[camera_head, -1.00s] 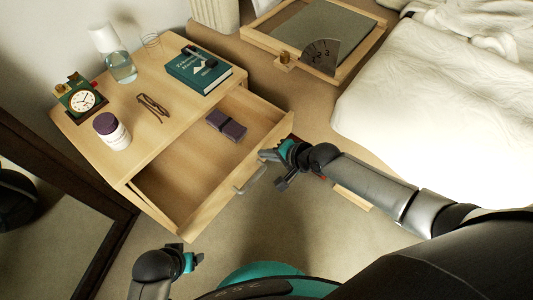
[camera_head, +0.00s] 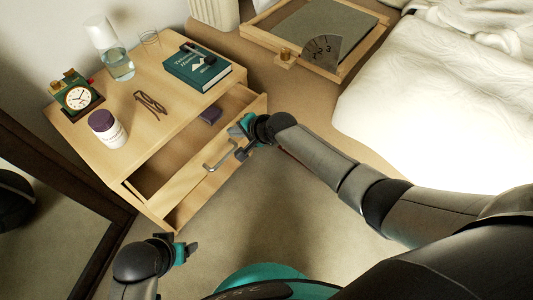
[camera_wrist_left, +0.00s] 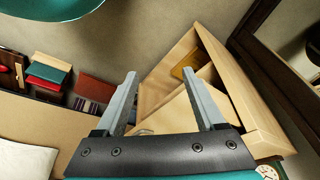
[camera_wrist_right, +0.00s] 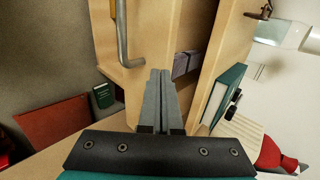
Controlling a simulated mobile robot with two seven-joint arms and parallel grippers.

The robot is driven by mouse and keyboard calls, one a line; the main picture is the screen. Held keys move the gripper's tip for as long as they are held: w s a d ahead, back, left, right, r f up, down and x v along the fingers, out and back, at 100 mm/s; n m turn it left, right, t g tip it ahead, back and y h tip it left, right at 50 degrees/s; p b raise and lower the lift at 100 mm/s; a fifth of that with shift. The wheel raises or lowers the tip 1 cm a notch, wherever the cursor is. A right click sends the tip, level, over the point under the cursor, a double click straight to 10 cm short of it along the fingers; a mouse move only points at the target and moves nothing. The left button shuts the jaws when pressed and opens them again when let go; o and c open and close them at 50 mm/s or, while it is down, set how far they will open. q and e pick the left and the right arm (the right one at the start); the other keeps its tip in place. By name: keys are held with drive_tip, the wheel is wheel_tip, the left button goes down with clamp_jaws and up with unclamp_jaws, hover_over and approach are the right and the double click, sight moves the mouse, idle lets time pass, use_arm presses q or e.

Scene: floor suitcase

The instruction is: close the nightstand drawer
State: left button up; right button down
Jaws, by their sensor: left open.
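The nightstand (camera_head: 140,103) is light wood, and its drawer (camera_head: 188,178) is partly open. A grey bar handle (camera_head: 220,157) is on the drawer front. A dark purple item (camera_head: 211,114) lies inside the drawer, partly hidden. My right gripper (camera_head: 240,130) is at the right part of the drawer front, beside the handle and seemingly against the panel. In the right wrist view its fingers (camera_wrist_right: 160,88) are together with nothing between them. My left gripper (camera_head: 190,250) is low in front of the nightstand, apart from it. Its fingers (camera_wrist_left: 160,82) are spread and empty.
On top stand a clock (camera_head: 77,96), a white jar with purple lid (camera_head: 107,130), glasses (camera_head: 150,103), a carafe (camera_head: 118,65) and a green book (camera_head: 198,68). A dark-framed mirror (camera_head: 60,200) is at left, the bed (camera_head: 440,110) at right. Floor in front is clear.

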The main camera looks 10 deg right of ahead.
use_arm(q)
wheel_tip(320, 180, up, 7)
drive_tip(key=t+b, duration=0.1)
drive_tip(key=b, duration=0.2)
drive_tip(key=shift+w, duration=0.25)
use_arm(e)
drive_tip(key=w+a, duration=0.4)
drive_tip(key=w, duration=0.1)
drive_tip(key=shift+w, duration=0.15)
